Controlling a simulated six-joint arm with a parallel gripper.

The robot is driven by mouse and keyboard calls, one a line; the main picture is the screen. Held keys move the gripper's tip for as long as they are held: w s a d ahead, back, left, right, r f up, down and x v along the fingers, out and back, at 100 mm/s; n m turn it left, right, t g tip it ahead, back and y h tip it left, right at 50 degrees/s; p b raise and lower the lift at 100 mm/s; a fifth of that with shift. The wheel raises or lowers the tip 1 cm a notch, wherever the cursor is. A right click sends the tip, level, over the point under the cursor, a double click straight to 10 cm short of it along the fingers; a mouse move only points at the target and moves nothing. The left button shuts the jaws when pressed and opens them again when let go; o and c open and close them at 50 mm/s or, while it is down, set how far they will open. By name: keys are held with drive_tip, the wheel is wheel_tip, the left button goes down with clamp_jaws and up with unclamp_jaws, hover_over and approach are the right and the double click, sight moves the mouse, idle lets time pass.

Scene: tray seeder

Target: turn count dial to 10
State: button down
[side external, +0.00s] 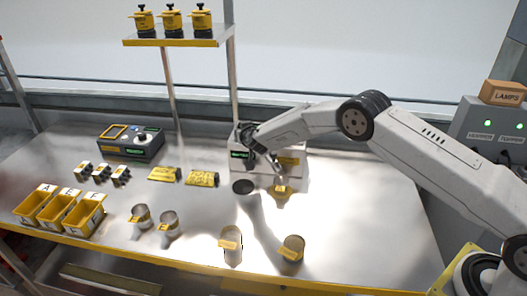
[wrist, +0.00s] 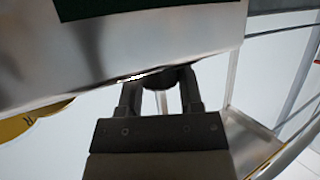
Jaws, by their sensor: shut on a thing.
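The white seeder (side external: 292,160) stands at the middle back of the bench, with a small green-lit display (side external: 239,154) on its front. My gripper (side external: 252,140) is at the seeder's left upper part, and my arm partly hides that area. In the wrist view my gripper (wrist: 161,92) has its two dark fingers on either side of a dark round knob (wrist: 165,77), which appears to be the count dial. The fingers are shut on it. The knob is mostly hidden, and its setting cannot be read. The display digits are too small to read.
A dark grey console (side external: 131,143) with its own knob stands back left. Yellow bins (side external: 60,209), metal cups (side external: 168,224), yellow packets (side external: 203,178) and a dark disc (side external: 243,187) lie around the bench. A shelf (side external: 172,41) holds yellow-black canisters. The bench's right side is clear.

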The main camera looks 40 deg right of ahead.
drive_tip(key=shift+w+r+n+y, duration=0.1)
drive_tip(key=shift+r+n+y, duration=0.1)
drive_tip(key=shift+n+y, duration=0.75)
drive_tip(key=shift+c, duration=2)
unclamp_jaws()
drive_tip(key=shift+o, duration=0.7)
drive_tip(key=shift+f, duration=0.15)
drive_tip(key=shift+s, duration=0.2)
drive_tip(key=v, duration=0.7)
drive_tip(key=shift+s, duration=0.25)
